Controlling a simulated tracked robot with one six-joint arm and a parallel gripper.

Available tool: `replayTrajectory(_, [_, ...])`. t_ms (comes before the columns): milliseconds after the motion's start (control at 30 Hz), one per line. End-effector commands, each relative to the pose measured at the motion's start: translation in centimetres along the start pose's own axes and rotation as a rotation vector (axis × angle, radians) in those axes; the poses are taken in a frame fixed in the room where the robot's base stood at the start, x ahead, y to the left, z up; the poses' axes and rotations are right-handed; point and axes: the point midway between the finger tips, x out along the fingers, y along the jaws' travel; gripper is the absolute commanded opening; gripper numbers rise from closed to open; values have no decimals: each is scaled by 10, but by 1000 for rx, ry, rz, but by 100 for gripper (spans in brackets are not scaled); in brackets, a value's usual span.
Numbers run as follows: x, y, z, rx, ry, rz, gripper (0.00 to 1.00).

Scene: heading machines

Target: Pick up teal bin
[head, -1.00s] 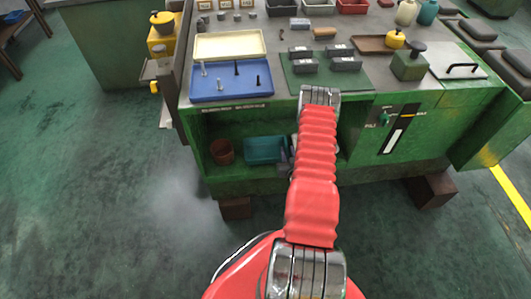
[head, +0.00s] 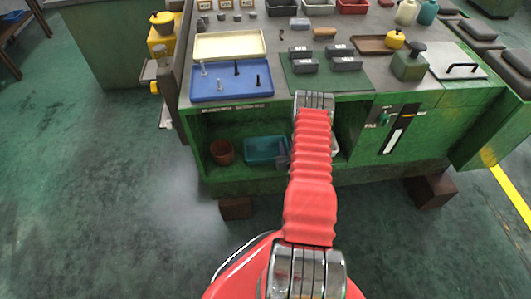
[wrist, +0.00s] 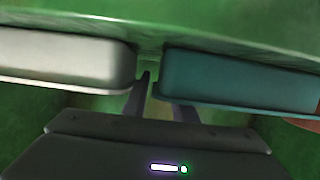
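The teal bin (head: 262,150) sits on the left part of the green cabinet's open shelf, right of a brown pot. In the wrist view the teal bin (wrist: 240,80) fills the right side. My gripper (wrist: 158,88) is in the middle of that view, its two dark fingers spread apart. One finger is in the gap between the teal bin and a white bin; the other is partly hidden by the teal bin's near edge. Whether they touch it I cannot tell. In the head view my red arm hides most of the gripper.
The white bin (wrist: 65,60) is close on the other side of my gripper. The brown pot (head: 222,152) stands at the shelf's left end. The cabinet top (head: 290,95) above holds a blue tray (head: 232,90), a cream tray (head: 230,44) and grey blocks.

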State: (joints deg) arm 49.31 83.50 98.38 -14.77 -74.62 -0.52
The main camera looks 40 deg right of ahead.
Motion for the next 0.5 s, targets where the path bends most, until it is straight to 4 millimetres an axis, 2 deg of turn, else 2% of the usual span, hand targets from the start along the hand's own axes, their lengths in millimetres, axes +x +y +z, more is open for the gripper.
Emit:
replayTrajectory(400, [0,0,0,0,0,0,25])
replayTrajectory(500, [0,0,0,0,0,0,19])
